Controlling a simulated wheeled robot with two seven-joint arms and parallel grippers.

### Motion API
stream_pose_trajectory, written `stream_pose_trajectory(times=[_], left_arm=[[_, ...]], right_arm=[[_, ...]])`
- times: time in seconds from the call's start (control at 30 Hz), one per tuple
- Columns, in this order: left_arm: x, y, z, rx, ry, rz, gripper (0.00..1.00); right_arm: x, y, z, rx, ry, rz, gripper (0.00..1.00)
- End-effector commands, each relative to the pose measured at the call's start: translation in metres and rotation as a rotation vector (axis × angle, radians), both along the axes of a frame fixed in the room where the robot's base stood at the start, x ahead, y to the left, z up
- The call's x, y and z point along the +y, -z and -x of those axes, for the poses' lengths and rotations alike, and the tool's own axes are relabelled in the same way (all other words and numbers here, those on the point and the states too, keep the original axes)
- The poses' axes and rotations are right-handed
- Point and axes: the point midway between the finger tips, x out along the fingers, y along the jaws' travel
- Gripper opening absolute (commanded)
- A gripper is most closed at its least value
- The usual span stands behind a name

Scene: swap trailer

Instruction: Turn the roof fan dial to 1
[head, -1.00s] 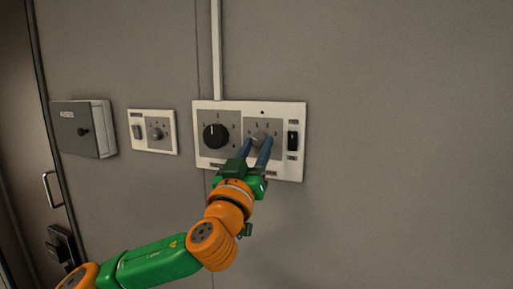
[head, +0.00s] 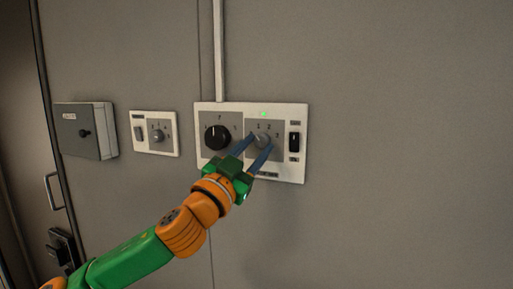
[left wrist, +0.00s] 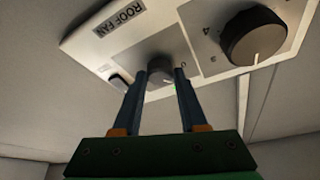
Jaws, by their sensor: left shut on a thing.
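The roof fan dial is a small grey knob (head: 262,141) on the right part of the white wall panel (head: 287,172), with numbers printed around it. My left gripper (head: 261,144) is shut on this knob, one blue finger on each side. The left wrist view shows the knob (left wrist: 160,73) between the fingers, near a label reading "ROOF FAN" (left wrist: 119,28). The fingers partly hide the dial, and I cannot clearly read its pointer. A small green light (head: 263,114) is lit above the dial. My right gripper is out of view.
A larger black dial (head: 217,138) sits left of the roof fan dial and a black switch (head: 294,143) sits right. Further left are a smaller switch plate (head: 154,147) and a grey box (head: 82,143). The wall right of the panel is bare.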

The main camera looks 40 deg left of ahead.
Motion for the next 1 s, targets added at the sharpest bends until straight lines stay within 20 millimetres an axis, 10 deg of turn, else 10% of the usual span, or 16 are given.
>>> stream_pose_trajectory(times=[0.97, 1.0], left_arm=[[0.0018, -0.0003, 0.0001, 0.054, 0.0, -0.215, 0.0], [0.0018, -0.0003, 0.0001, 0.054, 0.0, -0.215, 0.47]], right_arm=[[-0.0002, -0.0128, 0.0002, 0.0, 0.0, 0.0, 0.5], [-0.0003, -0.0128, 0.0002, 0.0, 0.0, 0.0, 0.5]])
